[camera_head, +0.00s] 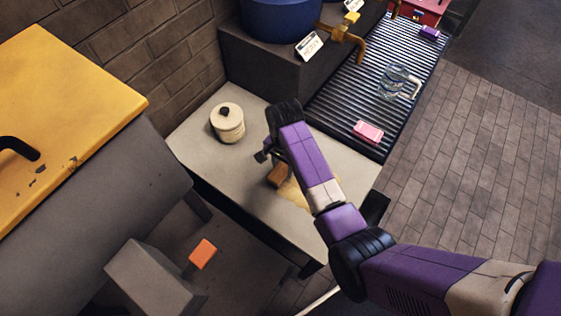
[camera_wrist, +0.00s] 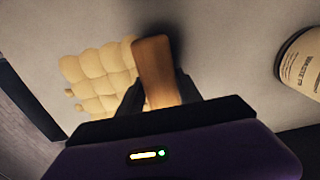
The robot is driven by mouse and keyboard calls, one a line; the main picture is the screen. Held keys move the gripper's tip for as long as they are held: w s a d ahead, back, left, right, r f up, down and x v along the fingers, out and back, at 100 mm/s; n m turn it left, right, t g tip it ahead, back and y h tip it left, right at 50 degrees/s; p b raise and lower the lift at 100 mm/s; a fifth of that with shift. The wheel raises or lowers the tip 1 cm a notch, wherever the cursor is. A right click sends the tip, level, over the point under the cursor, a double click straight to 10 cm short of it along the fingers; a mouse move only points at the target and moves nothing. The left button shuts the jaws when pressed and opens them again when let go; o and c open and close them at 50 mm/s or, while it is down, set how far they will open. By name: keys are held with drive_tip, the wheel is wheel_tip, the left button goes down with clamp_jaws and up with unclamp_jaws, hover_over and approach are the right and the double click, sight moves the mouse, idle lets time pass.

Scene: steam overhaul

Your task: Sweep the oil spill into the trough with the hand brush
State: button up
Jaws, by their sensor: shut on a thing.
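My gripper (camera_head: 267,158) is low over the grey worktop and shut on the hand brush (camera_head: 278,176). In the wrist view the brush's brown wooden block (camera_wrist: 154,68) sits between the dark fingers (camera_wrist: 158,92). Its bristles are hidden. The oil spill (camera_head: 294,192) is a tan patch on the worktop, partly hidden by my arm. In the wrist view the spill (camera_wrist: 98,72) shows as pale yellow lumps, close beside the brush on its left. A dark trough (camera_head: 376,208) is at the worktop's right edge, partly behind my arm; its inside is not clear.
A cream lidded canister (camera_head: 228,123) stands on the worktop at the left. A ribbed conveyor (camera_head: 345,105) behind carries a pink block (camera_head: 368,132) and a glass jug (camera_head: 393,82). An orange block (camera_head: 203,253) is below at the front left. The worktop's left front is clear.

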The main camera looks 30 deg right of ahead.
drive_tip(key=shift+s+d+r+p, duration=0.1)
drive_tip(key=shift+s+d+p, duration=0.15)
drive_tip(key=shift+s+p, duration=0.4)
drive_tip(key=shift+s+d+f+p, duration=0.1)
drive_tip(key=shift+s+d+p, duration=0.2)
drive_tip(key=shift+s+p, duration=0.3)
drive_tip(key=shift+s+d+r+p, duration=0.1)
drive_tip(key=shift+s+d+p, duration=0.15)
drive_tip(key=shift+s+p, duration=0.4)
drive_tip(key=shift+s+d, duration=0.15)
drive_tip(key=shift+s, duration=0.2)
drive_tip(key=shift+s+d+f, duration=0.15)
drive_tip(key=shift+s+d, duration=0.05)
drive_tip(key=shift+s, duration=0.35)
drive_tip(key=shift+s+d+f, duration=0.1)
drive_tip(key=shift+s+d, duration=0.15)
drive_tip(key=shift+s, duration=0.35)
drive_tip(key=shift+s+d+f, duration=0.15)
drive_tip(key=shift+s+d, duration=0.05)
drive_tip(key=shift+s, duration=0.35)
drive_tip(key=shift+s+d+r, duration=0.1)
drive_tip(key=shift+s+d, duration=0.25)
drive_tip(key=shift+s, duration=0.5)
drive_tip(key=shift+s+d+r, duration=0.1)
drive_tip(key=shift+s+d, duration=0.3)
drive_tip(key=shift+s, duration=0.4)
drive_tip(key=shift+s+d+r, duration=0.1)
drive_tip(key=shift+s+d, duration=0.25)
drive_tip(key=shift+s, duration=0.5)
